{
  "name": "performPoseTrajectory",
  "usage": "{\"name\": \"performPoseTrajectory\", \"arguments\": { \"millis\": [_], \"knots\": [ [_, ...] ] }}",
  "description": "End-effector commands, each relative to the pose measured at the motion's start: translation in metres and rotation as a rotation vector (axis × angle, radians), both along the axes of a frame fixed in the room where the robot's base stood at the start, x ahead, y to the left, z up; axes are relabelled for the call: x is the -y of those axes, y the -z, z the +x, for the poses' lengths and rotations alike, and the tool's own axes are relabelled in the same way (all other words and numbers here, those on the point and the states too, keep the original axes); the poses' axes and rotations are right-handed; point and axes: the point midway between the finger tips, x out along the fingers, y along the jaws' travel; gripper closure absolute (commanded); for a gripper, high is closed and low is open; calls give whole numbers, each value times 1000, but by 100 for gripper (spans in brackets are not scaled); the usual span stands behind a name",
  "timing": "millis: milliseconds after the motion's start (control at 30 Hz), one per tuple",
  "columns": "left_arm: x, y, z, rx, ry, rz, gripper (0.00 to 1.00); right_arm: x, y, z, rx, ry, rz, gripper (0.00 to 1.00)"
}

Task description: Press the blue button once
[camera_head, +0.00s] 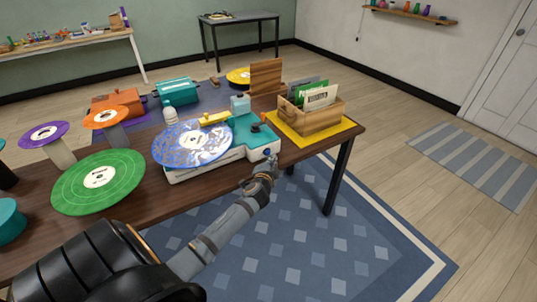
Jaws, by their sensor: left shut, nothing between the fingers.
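A record player (212,166) with a pale base stands near the table's front edge. My left gripper (271,161) is shut and empty, at the player's front right corner beside the teal panel. I cannot tell whether it touches the player. My right gripper is not in view.
A wooden crate of record sleeves (310,121) sits on a yellow mat (346,130) right of the player. A green record (97,182) lies to its left. Orange (117,102) and teal (176,91) boxes stand behind.

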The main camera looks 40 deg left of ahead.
Motion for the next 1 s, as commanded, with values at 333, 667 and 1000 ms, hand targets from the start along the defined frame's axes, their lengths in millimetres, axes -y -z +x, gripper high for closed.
{"name": "performPoseTrajectory", "arguments": {
  "millis": [333, 667, 1000],
  "knots": [
    [0, 0, 0, 0, 0, 0, 100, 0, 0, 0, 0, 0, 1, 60],
    [-2, 0, 1, 0, 0, 1, 100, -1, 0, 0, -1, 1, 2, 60],
    [-8, 0, 3, 0, 0, -1, 100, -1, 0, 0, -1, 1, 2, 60]
  ]
}}
